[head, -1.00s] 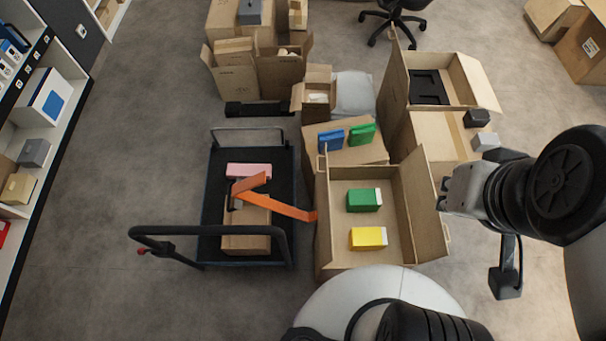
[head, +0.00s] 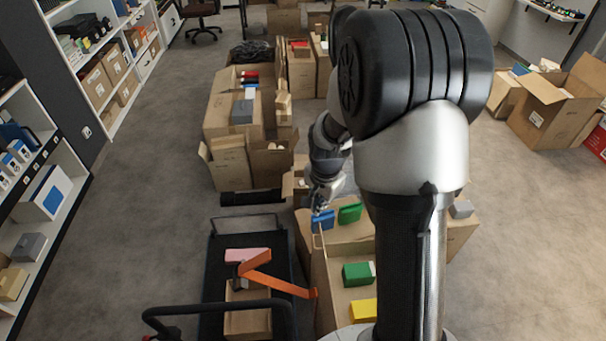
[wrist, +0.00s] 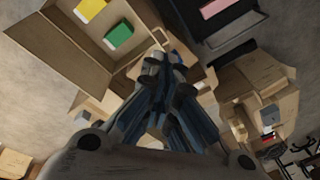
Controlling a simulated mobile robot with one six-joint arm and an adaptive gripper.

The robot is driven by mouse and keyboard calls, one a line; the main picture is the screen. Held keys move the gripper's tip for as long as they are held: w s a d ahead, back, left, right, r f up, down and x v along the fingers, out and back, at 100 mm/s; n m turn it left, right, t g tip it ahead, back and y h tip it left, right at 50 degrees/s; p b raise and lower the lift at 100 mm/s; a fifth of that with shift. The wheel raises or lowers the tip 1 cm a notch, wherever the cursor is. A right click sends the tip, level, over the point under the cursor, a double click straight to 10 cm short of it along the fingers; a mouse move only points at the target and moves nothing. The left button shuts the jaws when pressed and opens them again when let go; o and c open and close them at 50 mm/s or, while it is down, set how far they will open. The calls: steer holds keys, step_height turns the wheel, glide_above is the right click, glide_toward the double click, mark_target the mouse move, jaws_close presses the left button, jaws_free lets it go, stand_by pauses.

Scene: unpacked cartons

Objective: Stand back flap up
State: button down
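An open carton (head: 325,290) shows in the head view partly behind my arm, with a green box (head: 357,273) and a yellow box (head: 363,310) inside. It also shows in the wrist view (wrist: 78,62), top left. A thin pale loop (head: 319,237) stands at its far left corner, and shows near my fingertips in the wrist view (wrist: 152,36). My gripper (head: 321,205) is beyond that corner, above or beside a blue box (head: 322,222). In the wrist view my gripper (wrist: 164,66) has its fingers together, with nothing clearly held. I cannot make out the back flap clearly; my arm hides much of that side.
A green item (head: 350,213) stands beside the blue box on a carton surface behind. A black cart (head: 216,280) with a pink box (head: 246,255) and an orange strip (head: 280,285) stands left. More cartons (head: 230,165) stand farther back. Floor is clear at left.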

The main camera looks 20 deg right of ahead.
steer(key=s+d+f+m+g+p, duration=0.1)
steer(key=s+d+f+m, duration=0.15)
steer(key=f, duration=0.65)
steer(key=s+d+f+m+p, duration=0.1)
steer(key=f+m, duration=0.2)
steer(key=f, duration=0.5)
steer(key=s+d+f+m+g+p, duration=0.1)
steer(key=d+f+m+p, duration=0.15)
steer(key=f, duration=0.65)
step_height(320, 180, down, 12)
steer(key=f+b, duration=0.1)
steer(key=b, duration=0.8)
steer(key=a+p, duration=0.1)
steer(key=a+r, duration=0.1)
steer(key=a, duration=0.1)
steer(key=w+a+r+p, duration=0.1)
steer(key=shift+a+p, duration=0.3)
steer(key=shift+a+f, duration=0.1)
steer(key=shift+a, duration=0.2)
steer(key=shift+s+d+r+p, duration=0.1)
steer(key=shift+d+r+p, duration=0.25)
steer(key=shift+r+p, duration=0.85)
steer(key=shift+s+d+r+p, duration=0.1)
steer(key=shift+d+r+p, duration=0.35)
steer(key=shift+r, duration=1.5)
steer(key=shift+s+d+r+p, duration=0.1)
steer(key=shift+d+r+p, duration=0.15)
steer(key=shift+r+p, duration=1)
steer(key=shift+w+r+b, duration=0.1)
steer(key=shift+r+b, duration=0.2)
